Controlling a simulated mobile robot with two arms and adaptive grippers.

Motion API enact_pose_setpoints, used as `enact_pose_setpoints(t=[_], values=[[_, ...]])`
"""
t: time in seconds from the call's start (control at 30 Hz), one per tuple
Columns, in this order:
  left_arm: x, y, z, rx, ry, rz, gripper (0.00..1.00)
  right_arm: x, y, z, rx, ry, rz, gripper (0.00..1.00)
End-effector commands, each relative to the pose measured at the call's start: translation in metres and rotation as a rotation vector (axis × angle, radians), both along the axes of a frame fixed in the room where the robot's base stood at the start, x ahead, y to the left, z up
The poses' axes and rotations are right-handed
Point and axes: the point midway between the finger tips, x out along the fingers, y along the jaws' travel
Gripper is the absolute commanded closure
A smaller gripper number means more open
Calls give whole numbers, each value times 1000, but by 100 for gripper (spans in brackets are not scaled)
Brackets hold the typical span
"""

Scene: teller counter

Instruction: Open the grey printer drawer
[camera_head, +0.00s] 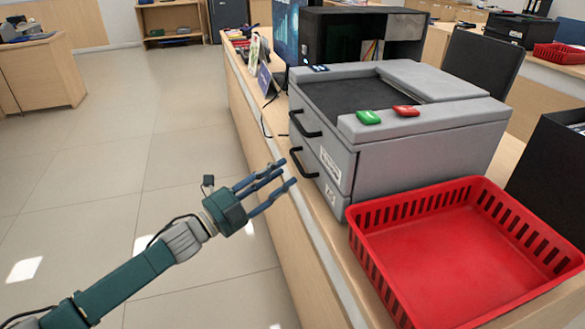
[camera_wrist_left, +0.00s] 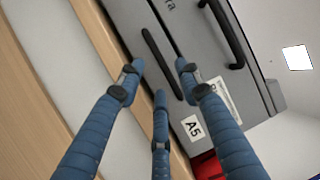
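The grey printer (camera_head: 420,140) stands on the counter with two drawers, both shut flush, on its left face. The upper drawer has a black bar handle (camera_head: 306,124); the lower drawer, labelled A5, has another black handle (camera_head: 303,163). My left gripper (camera_head: 288,172) has three blue fingers, spread open and empty, just left of the lower handle. In the left wrist view, the open fingertips (camera_wrist_left: 160,75) lie around the lower handle (camera_wrist_left: 158,58), with the upper handle (camera_wrist_left: 224,38) beyond. I cannot tell whether they touch the handle. My right gripper is not in view.
A red basket (camera_head: 365,250) stands on the counter in front of the printer. The floor (camera_head: 130,150) left of the counter is clear.

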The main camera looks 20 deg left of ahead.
Motion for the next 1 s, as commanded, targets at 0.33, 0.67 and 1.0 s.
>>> enact_pose_setpoints(t=[0.33, 0.67, 1.0], values=[[35, -22, 7, -1, 0, 1, 65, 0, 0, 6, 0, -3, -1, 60], [38, -25, 7, -1, 2, 1, 65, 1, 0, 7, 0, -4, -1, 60], [38, -24, 7, 0, 2, 1, 100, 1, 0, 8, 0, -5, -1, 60]])
